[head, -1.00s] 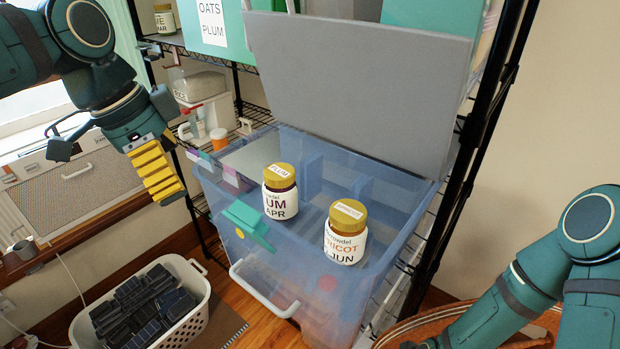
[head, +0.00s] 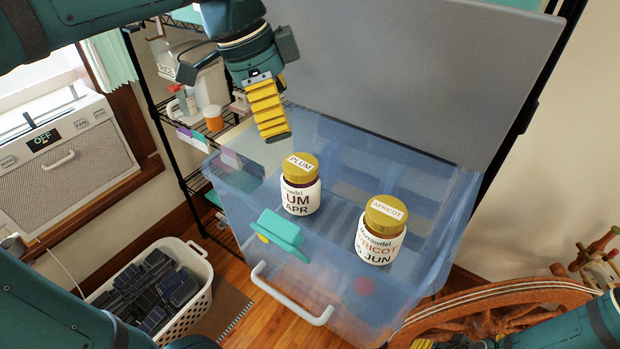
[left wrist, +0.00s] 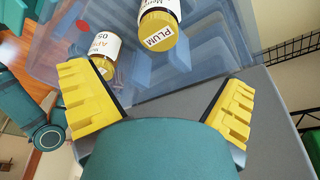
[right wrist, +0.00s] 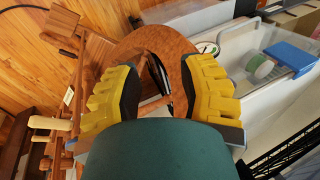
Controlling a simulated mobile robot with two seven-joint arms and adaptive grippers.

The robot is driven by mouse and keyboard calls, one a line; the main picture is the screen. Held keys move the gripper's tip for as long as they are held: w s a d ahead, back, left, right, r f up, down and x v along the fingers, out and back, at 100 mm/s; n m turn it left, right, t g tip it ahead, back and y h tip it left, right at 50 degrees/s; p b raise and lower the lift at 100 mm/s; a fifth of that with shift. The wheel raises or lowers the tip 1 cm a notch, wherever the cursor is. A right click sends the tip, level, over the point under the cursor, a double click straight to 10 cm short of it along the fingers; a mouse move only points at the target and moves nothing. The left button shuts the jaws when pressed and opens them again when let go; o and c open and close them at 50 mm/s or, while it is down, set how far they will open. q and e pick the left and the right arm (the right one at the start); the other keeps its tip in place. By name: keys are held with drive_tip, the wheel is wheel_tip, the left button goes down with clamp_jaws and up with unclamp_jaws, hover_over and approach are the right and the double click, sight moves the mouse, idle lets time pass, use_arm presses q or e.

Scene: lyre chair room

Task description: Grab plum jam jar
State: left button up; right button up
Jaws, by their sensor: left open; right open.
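The plum jam jar (head: 300,184), with a gold lid labelled PLUM and a white label, stands upright in a translucent blue bin (head: 240,200). A similar apricot jar (head: 383,230) stands to its right and nearer. My left gripper (head: 268,108), with yellow ridged fingers, is open and empty above the bin's back left part, apart from the plum jar. In the left wrist view, the plum lid (left wrist: 158,37) shows beyond the gap between the open fingers (left wrist: 165,95). The apricot jar (left wrist: 104,48) is near the left finger there. My right gripper (right wrist: 158,95) is open and empty.
The bin's grey lid (head: 415,70) stands raised behind the jars. A wire shelf rack surrounds the bin. A white basket of dark items (head: 155,290) is on the floor at left. A wooden wheel-like object (head: 500,300) is at lower right, near my right arm.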

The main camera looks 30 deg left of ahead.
sight(300, 163)
use_arm(q)
drive_tip(key=b+x, duration=0.1)
drive_tip(key=x, duration=0.7)
drive_tip(key=shift+f+b, duration=0.2)
drive_tip(key=shift+b, duration=0.2)
drive_tip(key=b+x, duration=0.1)
drive_tip(key=x, duration=0.4)
drive_tip(key=shift+s+f, duration=0.1)
drive_tip(key=c, duration=1.3)
